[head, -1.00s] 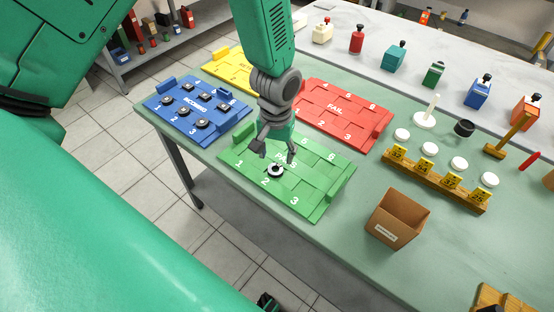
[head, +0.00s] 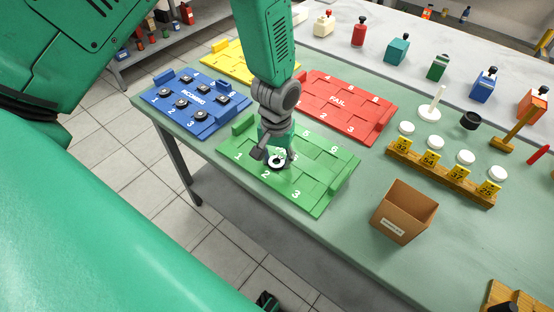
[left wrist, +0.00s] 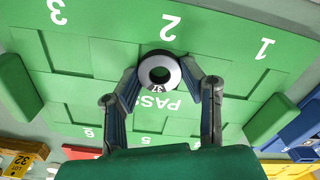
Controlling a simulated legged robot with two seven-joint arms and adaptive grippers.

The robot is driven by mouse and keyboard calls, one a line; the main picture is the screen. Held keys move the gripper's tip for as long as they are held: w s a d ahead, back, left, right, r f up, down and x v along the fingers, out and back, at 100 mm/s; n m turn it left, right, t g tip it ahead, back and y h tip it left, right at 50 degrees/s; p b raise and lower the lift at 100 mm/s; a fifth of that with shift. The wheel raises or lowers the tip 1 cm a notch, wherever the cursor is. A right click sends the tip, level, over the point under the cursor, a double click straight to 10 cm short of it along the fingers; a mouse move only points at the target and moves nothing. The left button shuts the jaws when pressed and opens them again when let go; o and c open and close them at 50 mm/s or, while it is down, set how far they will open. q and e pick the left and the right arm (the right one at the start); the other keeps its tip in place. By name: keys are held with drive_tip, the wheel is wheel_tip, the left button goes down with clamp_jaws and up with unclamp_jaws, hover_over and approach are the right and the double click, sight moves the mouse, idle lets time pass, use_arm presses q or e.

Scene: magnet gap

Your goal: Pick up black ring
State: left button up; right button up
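A ring (head: 277,161), dark with a pale top face, lies on the green PASS tray (head: 318,205) near number 2. In the left wrist view the ring (left wrist: 159,72) shows a white band marked 31 and a dark lower rim. My left gripper (head: 274,158) is low over the tray, fingers spread. In the left wrist view its fingertips (left wrist: 160,76) lie on either side of the ring; I cannot tell whether they touch it. A separate black ring-shaped piece (head: 470,120) stands on the table at the right.
A blue INCOMING tray (head: 177,122) holds several dark rings. A red FAIL tray (head: 365,127) and a yellow tray (head: 219,65) lie behind.

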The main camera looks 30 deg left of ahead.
use_arm(q)
drive_tip(key=shift+r, duration=0.1)
drive_tip(key=shift+c, duration=0.3)
wheel_tip(320, 180, up, 5)
drive_tip(key=p, duration=0.4)
drive_tip(key=shift+p, duration=0.4)
